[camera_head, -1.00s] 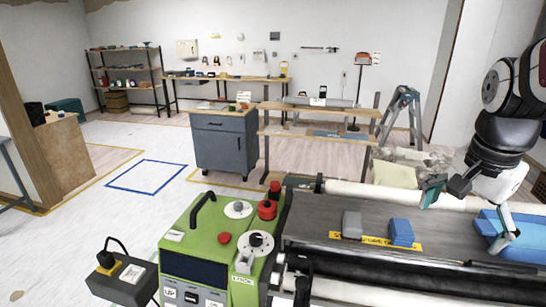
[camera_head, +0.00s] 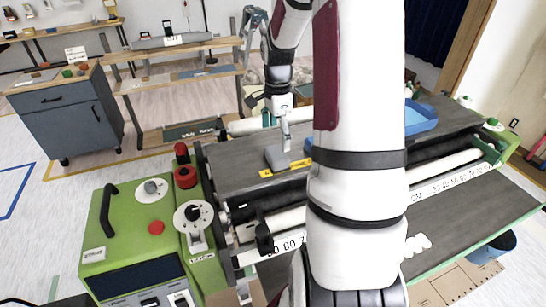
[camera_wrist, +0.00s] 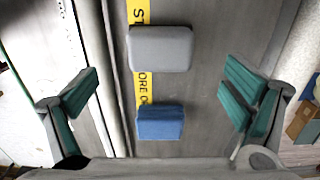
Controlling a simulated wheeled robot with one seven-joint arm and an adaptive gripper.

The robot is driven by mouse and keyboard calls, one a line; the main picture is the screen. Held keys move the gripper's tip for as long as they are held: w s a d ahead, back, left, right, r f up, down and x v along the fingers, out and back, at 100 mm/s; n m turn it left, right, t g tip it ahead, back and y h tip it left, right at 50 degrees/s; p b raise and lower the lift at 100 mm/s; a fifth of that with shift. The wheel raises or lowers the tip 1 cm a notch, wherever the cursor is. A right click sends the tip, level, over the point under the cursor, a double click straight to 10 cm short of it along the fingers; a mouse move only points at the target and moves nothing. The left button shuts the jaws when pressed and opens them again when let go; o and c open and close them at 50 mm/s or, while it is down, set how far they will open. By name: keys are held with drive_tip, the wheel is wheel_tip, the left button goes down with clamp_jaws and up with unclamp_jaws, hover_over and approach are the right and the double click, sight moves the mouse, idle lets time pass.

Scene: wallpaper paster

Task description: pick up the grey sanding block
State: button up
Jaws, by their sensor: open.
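The grey sanding block (camera_wrist: 160,48) lies on the dark board across a yellow lettered strip in the wrist view. It also shows in the head view (camera_head: 277,159), just below my gripper (camera_head: 277,127). In the wrist view my gripper (camera_wrist: 160,95) is open and empty, its green-padded fingers wide apart on either side. The grey block is at the upper middle of that view, towards the far side of the gap. A blue block (camera_wrist: 160,123) lies beside it, apart from it, nearer the gripper's palm.
The green machine body (camera_head: 150,235) stands at the left of the board. A blue tray (camera_head: 420,120) sits on the board to the right, partly behind my arm. A white roller (camera_head: 250,125) runs along the board's far edge.

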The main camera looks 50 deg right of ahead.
sight(277, 152)
drive_tip(key=shift+f+p, duration=0.55)
drive_tip(key=shift+f, duration=3.5)
drive_tip(key=c, duration=1.3)
